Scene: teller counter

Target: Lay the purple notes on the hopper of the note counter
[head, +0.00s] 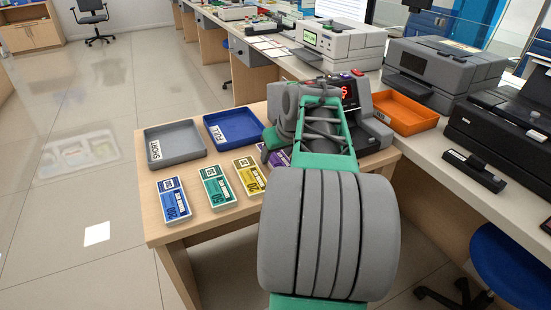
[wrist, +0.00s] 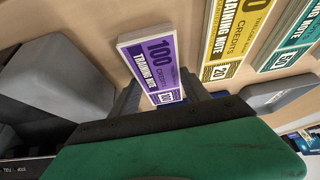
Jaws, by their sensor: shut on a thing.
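The purple notes (wrist: 155,68), a banded stack marked 100, show in the wrist view between the fingers of my gripper (wrist: 163,93). My gripper is shut on their near end. In the head view only a strip of the purple notes (head: 279,157) shows beside my arm, right of the yellow notes. Whether they touch the table or hang just above it I cannot tell. The grey note counter (head: 371,132) stands to the right with a red lit display. My arm covers much of it, and its hopper cannot be made out.
Yellow notes (head: 249,177), green notes (head: 217,186) and blue notes (head: 174,200) lie in a row along the wooden table (head: 160,232). A grey SHORT tray (head: 184,137) and a blue FULL tray (head: 233,126) sit behind them. An orange tray (head: 405,113) stands right of the counter.

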